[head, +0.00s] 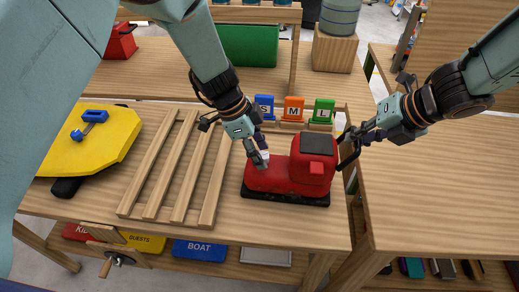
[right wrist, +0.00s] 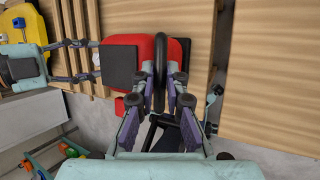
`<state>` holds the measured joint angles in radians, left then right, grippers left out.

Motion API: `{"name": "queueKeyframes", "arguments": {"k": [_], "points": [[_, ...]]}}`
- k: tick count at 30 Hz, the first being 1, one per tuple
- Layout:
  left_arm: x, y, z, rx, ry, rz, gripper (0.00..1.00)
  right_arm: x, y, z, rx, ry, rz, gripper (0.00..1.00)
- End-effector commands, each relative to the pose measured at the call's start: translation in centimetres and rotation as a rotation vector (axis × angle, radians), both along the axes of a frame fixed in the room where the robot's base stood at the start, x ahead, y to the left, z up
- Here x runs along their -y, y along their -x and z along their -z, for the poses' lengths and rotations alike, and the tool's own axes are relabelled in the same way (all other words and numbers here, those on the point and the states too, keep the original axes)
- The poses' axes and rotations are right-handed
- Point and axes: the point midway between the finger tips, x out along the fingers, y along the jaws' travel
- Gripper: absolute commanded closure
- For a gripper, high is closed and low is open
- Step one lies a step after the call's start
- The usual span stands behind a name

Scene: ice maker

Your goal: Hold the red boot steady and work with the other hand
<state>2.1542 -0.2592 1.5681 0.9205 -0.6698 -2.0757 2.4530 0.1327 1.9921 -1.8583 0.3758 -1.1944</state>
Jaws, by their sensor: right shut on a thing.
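The red boot (head: 275,178) stands upright on the wooden bench, on a black sole, with its toe to the left and a dark square top. It also shows in the right wrist view (right wrist: 174,50). My right gripper (head: 347,140) is at the boot's heel, its fingers closed around the black loop (right wrist: 160,75) there. My left gripper (head: 262,157) is just above the toe. In the right wrist view its fingers (right wrist: 88,60) stand apart, with a small white piece near their tips. Whether it touches the boot is hidden.
Blue, orange (head: 293,108) and green blocks marked S, M and L stand behind the boot. A slatted wooden rack (head: 180,165) and a yellow board (head: 100,140) with a blue part lie left. Labelled bins (head: 200,250) sit below. The right bench (head: 430,190) is clear.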

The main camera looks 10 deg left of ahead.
Motion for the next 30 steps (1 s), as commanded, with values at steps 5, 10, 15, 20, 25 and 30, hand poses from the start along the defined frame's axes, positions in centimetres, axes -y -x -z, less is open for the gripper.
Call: {"name": "queueKeyframes", "arguments": {"k": [5, 10, 15, 20, 25, 30], "points": [[-0.02, -0.01, -0.01, 0.000, 0.000, 0.000, 0.69, -0.01, 0.09, 0.09, -0.002, 0.001, -0.001, 1.00], [-0.02, -0.01, -0.02, 0.000, 0.000, 0.000, 0.83, -0.01, 0.09, 0.08, -0.002, 0.001, -0.001, 1.00], [-0.03, -0.02, -0.03, 0.001, 0.000, 0.000, 0.98, -0.01, 0.08, 0.08, -0.002, 0.001, -0.001, 1.00], [0.01, 0.01, -0.05, 0.000, 0.001, -0.021, 1.00, -0.01, 0.08, 0.08, -0.001, 0.000, -0.002, 1.00], [0.03, 0.18, -0.08, 0.000, 0.001, -0.167, 1.00, -0.01, 0.07, 0.07, -0.001, 0.000, -0.002, 1.00], [0.08, 0.25, -0.09, 0.001, 0.004, -0.319, 1.00, -0.02, 0.07, 0.06, -0.001, 0.000, -0.002, 1.00]]}}
